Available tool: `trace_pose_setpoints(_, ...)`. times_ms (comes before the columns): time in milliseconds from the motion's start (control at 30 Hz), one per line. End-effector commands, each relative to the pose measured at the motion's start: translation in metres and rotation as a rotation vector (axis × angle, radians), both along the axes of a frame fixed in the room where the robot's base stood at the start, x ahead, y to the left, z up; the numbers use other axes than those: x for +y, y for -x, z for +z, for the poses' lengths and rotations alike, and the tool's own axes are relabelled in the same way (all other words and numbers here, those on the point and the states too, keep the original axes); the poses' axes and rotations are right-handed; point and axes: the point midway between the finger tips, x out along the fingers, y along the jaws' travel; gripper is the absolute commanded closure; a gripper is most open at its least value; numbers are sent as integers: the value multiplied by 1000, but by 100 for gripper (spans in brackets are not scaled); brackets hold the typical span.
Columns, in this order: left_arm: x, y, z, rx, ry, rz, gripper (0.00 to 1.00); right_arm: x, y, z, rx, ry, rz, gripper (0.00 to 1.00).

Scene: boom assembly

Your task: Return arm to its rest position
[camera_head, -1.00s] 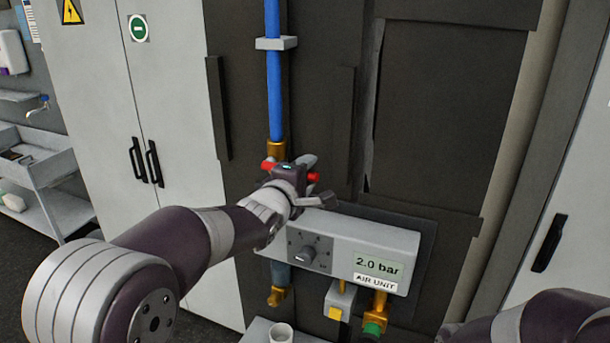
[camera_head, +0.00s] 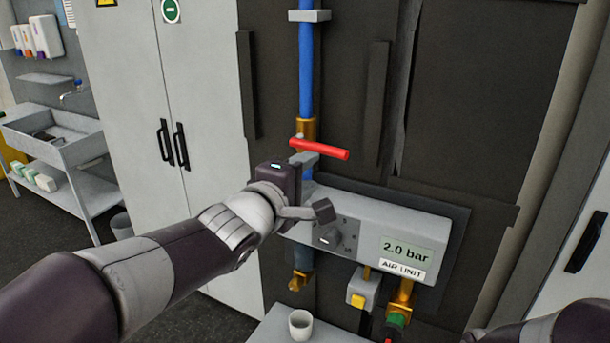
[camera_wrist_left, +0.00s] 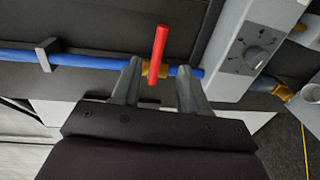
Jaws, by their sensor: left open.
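My left gripper (camera_head: 316,184) is open and empty, in front of the wall and just below a red valve handle (camera_head: 320,149). The handle sits crosswise on a blue pipe (camera_head: 306,70) with a brass fitting (camera_head: 307,127). In the left wrist view the red handle (camera_wrist_left: 158,54) shows between the two spread fingertips (camera_wrist_left: 160,70), apart from them as far as I can tell. My left arm (camera_head: 160,258) reaches in from the lower left. Of my right arm only a link shows at the lower right corner; its gripper is out of frame.
A grey air unit (camera_head: 365,222) with a dial and a "2.0 bar" display is close behind and right of the gripper. A white cup (camera_head: 300,325) stands on a ledge below. Grey cabinets (camera_head: 200,100) and a sink trolley (camera_head: 60,150) are to the left.

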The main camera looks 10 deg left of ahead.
Motion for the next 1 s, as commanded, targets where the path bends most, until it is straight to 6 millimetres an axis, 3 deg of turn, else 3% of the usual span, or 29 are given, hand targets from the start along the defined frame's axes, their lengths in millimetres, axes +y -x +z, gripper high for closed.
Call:
trace_pose_setpoints(67,0,0,0,-7,-21,-2,56,0,0,0,0,0,0,57)
trace_pose_setpoints(167,4,-1,-8,-31,-204,-4,56,0,0,0,0,0,0,57)
trace_pose_setpoints(233,15,4,-38,2,-460,-12,56,0,0,0,0,0,0,57)
trace_pose_setpoints(267,22,8,-58,38,-592,-28,56,0,0,-1,0,0,0,57)
trace_pose_setpoints(400,61,57,-193,309,-1174,-297,56,0,0,-20,0,0,0,57)
trace_pose_setpoints(500,83,111,-272,483,-1378,-592,56,0,0,-34,0,0,0,57)
trace_pose_setpoints(600,95,162,-327,615,-1419,-838,56,0,0,-48,0,0,0,57)
trace_pose_setpoints(700,102,196,-362,726,-1359,-931,56,0,0,-61,0,0,0,57)
trace_pose_setpoints(800,108,203,-380,778,-1324,-933,56,0,0,-71,0,0,0,57)
trace_pose_setpoints(1000,109,203,-381,782,-1322,-931,56,0,0,-71,1,0,0,57)
